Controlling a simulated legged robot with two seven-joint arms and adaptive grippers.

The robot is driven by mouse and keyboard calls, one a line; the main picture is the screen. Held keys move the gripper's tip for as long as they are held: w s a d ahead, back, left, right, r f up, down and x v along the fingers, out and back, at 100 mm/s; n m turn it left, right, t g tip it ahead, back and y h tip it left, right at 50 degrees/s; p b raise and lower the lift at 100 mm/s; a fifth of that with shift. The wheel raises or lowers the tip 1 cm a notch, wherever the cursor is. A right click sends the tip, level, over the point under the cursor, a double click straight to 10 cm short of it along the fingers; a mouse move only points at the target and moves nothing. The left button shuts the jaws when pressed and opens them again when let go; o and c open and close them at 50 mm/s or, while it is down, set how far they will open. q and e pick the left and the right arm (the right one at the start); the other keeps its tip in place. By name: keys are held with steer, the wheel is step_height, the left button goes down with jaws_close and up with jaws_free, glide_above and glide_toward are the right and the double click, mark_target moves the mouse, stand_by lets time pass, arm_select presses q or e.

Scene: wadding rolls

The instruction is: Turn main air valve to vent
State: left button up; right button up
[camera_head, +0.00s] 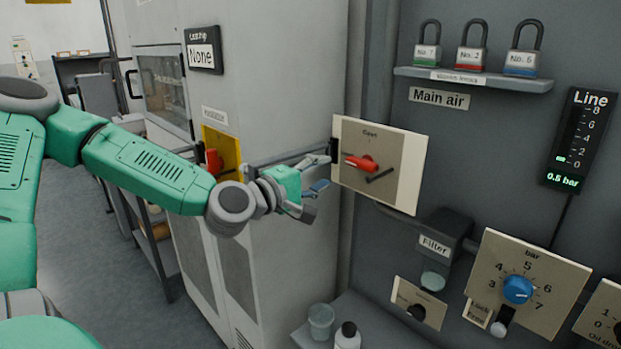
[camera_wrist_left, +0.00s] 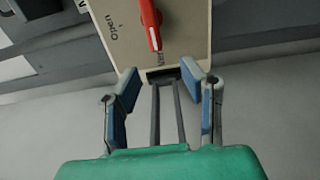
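The main air valve is a red handle (camera_head: 361,163) on a beige plate (camera_head: 408,172) under the "Main air" sign (camera_head: 439,97). The handle lies nearly level, with its free end toward the left. The wrist view shows the red handle (camera_wrist_left: 150,24) too, with "Open" printed to one side and a small label at its tip that I cannot read surely. My left gripper (camera_head: 317,175) is left of the plate, fingers toward it. Its fingers (camera_wrist_left: 160,86) are spread with nothing between them, short of the handle. My right gripper is out of view.
The line gauge (camera_head: 568,140) reads 0.5 bar. Several padlocks sit on a shelf (camera_head: 473,78) above. A filter (camera_head: 444,234), a regulator with a blue knob (camera_head: 517,289) and a cup (camera_head: 321,321) are below. A red switch on a yellow plate (camera_head: 233,156) is behind my arm.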

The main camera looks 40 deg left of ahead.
arm_select(q)
steer(key=shift+s+a, duration=0.1)
steer(key=shift+s, duration=1.5)
steer(key=shift+a+f, duration=0.1)
steer(key=s+d+f+m+g+b, duration=0.1)
steer(key=s+d+f+m+g, duration=0.15)
steer(key=f, duration=0.55)
steer(key=s+d+f+m+g, duration=0.1)
steer(key=s+f+m+g, duration=0.1)
steer(key=f+m+g, duration=0.35)
steer(key=s+d+f+m+g+b, duration=0.1)
steer(key=s+d+f, duration=0.1)
steer(key=f, duration=0.7)
steer(key=s+d+f+m+g, duration=0.4)
steer(key=s+f, duration=0.5)
steer(key=s, duration=0.1)
steer(key=s+d+f+m+g+y+b, duration=0.1)
steer(key=s+d+f+m+g, duration=0.3)
steer(key=s+f, duration=0.5)
steer(key=shift+s+f+m, duration=0.4)
steer(key=shift+s+m, duration=0.1)
steer(key=shift+s, duration=0.7)
